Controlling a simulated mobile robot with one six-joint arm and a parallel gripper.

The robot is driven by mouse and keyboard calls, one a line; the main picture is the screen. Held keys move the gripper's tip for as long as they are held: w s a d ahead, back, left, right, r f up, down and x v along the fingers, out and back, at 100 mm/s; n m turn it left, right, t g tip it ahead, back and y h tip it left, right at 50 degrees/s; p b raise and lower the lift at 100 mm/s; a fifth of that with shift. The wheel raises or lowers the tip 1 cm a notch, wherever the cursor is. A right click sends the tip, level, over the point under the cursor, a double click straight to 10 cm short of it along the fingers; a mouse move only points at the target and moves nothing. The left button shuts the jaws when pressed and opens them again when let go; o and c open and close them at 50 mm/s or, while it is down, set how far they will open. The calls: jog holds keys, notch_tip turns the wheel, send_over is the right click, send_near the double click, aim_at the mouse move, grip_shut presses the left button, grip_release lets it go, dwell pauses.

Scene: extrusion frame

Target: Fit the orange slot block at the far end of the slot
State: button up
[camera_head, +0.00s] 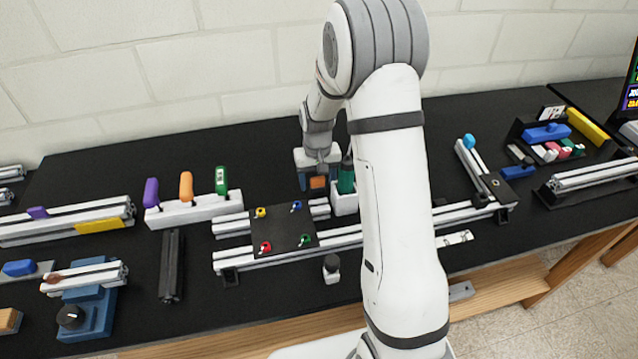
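The orange slot block (318,183) is small and shows between the fingers of my gripper (318,182), behind the extrusion frame. Dark fingers flank it on both sides, but at this size I cannot tell whether they press on it or whether it is off the table. The frame has a long silver front rail (345,238) with a slot along it and a shorter rail (231,226) behind. A black plate (283,232) with coloured knobs lies across both. My arm hides part of the front rail and the area right of the gripper.
A white holder with a green-handled tool (346,180) stands close right of my gripper. A white rack (195,210) with purple, orange and green handles stands to the left. A small bottle (331,268) stands before the front rail. A black bin (565,140) is at the right.

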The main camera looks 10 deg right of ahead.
jog(key=c, duration=1.1)
jog(key=shift+r, duration=0.1)
jog(key=shift+c, duration=0.2)
